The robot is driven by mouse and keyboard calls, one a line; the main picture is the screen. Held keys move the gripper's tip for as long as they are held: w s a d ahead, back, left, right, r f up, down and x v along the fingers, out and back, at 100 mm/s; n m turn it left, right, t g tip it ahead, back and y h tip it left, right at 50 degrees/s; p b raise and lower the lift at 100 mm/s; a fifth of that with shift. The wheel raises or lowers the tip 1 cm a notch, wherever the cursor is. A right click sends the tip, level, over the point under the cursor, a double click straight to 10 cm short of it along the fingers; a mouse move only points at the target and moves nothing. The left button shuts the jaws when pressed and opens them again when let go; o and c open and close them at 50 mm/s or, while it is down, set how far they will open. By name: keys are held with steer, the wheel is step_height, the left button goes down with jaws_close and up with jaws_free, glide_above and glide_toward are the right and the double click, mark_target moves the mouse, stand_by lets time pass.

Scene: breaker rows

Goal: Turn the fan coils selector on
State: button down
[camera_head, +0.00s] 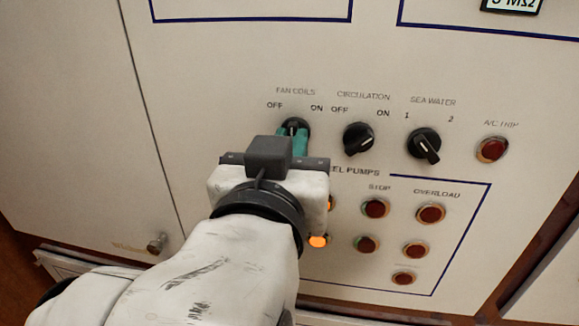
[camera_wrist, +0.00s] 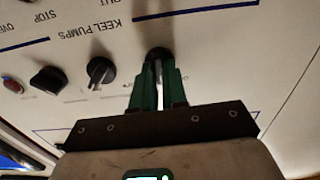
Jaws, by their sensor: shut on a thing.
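The fan coils selector (camera_head: 294,123) is a small black rotary knob on the cream panel, under the FAN COILS label, with OFF at its left and ON at its right. My gripper (camera_head: 295,134) reaches it from below, its green fingers shut on the knob, one on each side. In the wrist view the knob (camera_wrist: 158,53) sits at the tips of the green fingers (camera_wrist: 158,70). The fingers cover much of the knob, so I cannot tell clearly which way its pointer faces.
The circulation knob (camera_head: 358,139) is close to the right, then the sea water knob (camera_head: 423,145) and the red A/C trip lamp (camera_head: 491,149). Keel pump buttons and lamps, such as the red stop button (camera_head: 375,208), lie below. The panel left of my gripper is mostly bare.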

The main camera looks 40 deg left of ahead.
steer(key=shift+f+m+b, duration=0.1)
steer(key=shift+m+b, duration=3.15)
steer(key=shift+m, duration=1.45)
steer(key=c, duration=1.2)
jaws_free()
steer(key=shift+o, duration=0.2)
steer(key=b+v, duration=0.1)
steer(key=v, duration=0.9)
steer(key=shift+s+d, duration=0.2)
steer(key=shift+s, duration=0.1)
